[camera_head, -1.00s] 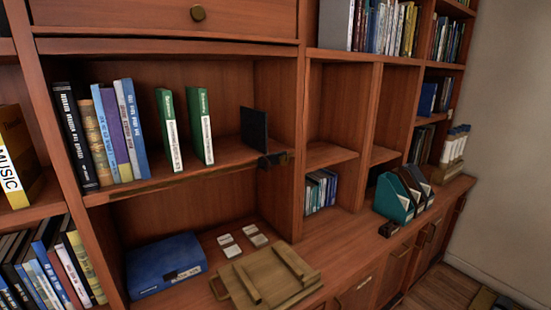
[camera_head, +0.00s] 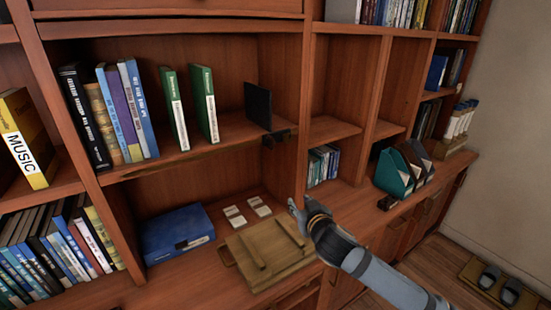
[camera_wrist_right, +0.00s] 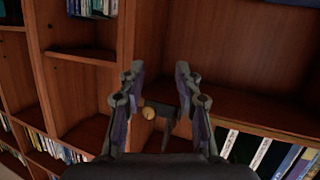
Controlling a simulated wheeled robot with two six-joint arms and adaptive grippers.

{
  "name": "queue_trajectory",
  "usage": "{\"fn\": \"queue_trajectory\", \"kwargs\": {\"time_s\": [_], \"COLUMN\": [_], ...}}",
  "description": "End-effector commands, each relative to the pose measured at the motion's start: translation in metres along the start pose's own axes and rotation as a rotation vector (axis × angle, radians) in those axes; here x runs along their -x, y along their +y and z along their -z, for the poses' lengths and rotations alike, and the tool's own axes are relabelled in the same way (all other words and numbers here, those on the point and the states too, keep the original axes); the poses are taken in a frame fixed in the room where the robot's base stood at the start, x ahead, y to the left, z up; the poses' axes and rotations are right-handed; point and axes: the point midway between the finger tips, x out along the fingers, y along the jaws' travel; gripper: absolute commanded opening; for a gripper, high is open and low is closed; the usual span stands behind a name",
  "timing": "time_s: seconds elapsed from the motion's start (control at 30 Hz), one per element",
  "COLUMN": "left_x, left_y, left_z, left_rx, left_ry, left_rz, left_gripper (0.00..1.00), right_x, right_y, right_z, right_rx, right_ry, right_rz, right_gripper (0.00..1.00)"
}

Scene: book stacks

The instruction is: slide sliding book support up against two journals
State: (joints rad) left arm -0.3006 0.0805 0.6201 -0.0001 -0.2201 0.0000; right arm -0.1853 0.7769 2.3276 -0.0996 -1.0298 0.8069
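Two green journals with white labels, the left one (camera_head: 174,107) and the right one (camera_head: 205,103), stand slightly apart on the upper shelf. The sliding book support (camera_head: 257,105) is a black upright plate to their right, with a gap between; its dark clamp (camera_head: 277,137) sits at the shelf's front edge. My right gripper (camera_head: 299,207) is below and in front of the support, apart from it. In the right wrist view my right gripper (camera_wrist_right: 158,75) has its fingers spread and empty; a dark bracket with a round brass knob (camera_wrist_right: 150,112) shows beyond them. My left gripper is not in view.
Several books (camera_head: 119,110) stand left of the journals. Below are a blue box (camera_head: 178,233), small white cards (camera_head: 247,211) and a wooden board (camera_head: 270,254) near my right gripper. A teal file holder (camera_head: 394,173) stands at the right. Space before the shelf edge is clear.

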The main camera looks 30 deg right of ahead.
Motion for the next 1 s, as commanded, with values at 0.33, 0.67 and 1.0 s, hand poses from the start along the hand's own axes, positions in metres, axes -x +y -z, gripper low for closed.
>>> {"fn": "queue_trajectory", "kwargs": {"time_s": [0.33, 0.67, 1.0], "left_x": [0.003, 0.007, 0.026], "left_y": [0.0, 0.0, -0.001], "left_z": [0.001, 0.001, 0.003], "left_rx": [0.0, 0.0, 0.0], "left_ry": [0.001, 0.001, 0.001], "left_rz": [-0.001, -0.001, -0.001], "left_gripper": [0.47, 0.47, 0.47], "right_x": [0.039, 0.024, -0.023], "right_y": [-0.021, -0.02, -0.028], "right_z": [0.135, 0.14, 0.159], "right_rx": [-0.074, -0.087, -0.085], "right_ry": [0.32, 0.317, 0.315], "right_rz": [0.131, 0.124, 0.128], "right_gripper": [0.34, 0.34, 0.34]}}
